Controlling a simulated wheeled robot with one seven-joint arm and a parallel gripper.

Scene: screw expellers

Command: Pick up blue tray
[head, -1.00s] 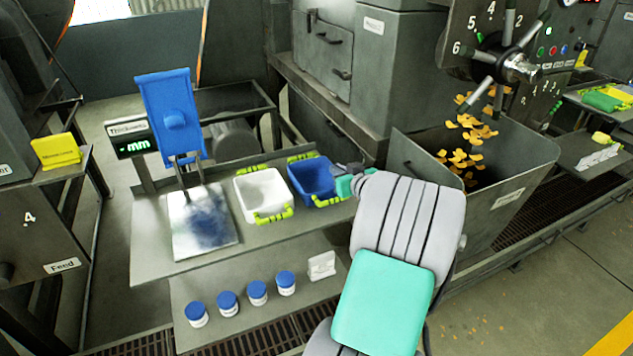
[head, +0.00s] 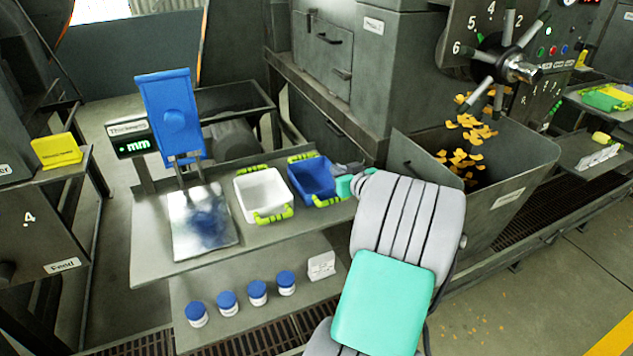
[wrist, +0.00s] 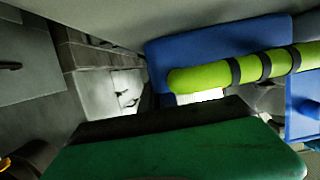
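The blue tray (head: 313,178) has yellow-green handles and sits on the grey shelf, right of a white tray, in the head view. My gripper (head: 347,170) is at its right side, close to the rim. In the wrist view the blue tray (wrist: 215,45) shows behind a yellow-green handle (wrist: 245,67) with dark bands. A green and black finger of my gripper (wrist: 175,125) fills the lower part of that view, near the handle. The other finger is not clearly seen, and I cannot tell whether the handle is gripped.
The white tray (head: 262,192) stands left of the blue tray. A metal plate (head: 203,222) under a blue gauge (head: 170,115) is further left. Several blue-lidded jars (head: 257,293) stand on the lower shelf. A grey hopper (head: 500,185) with orange flakes is to the right.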

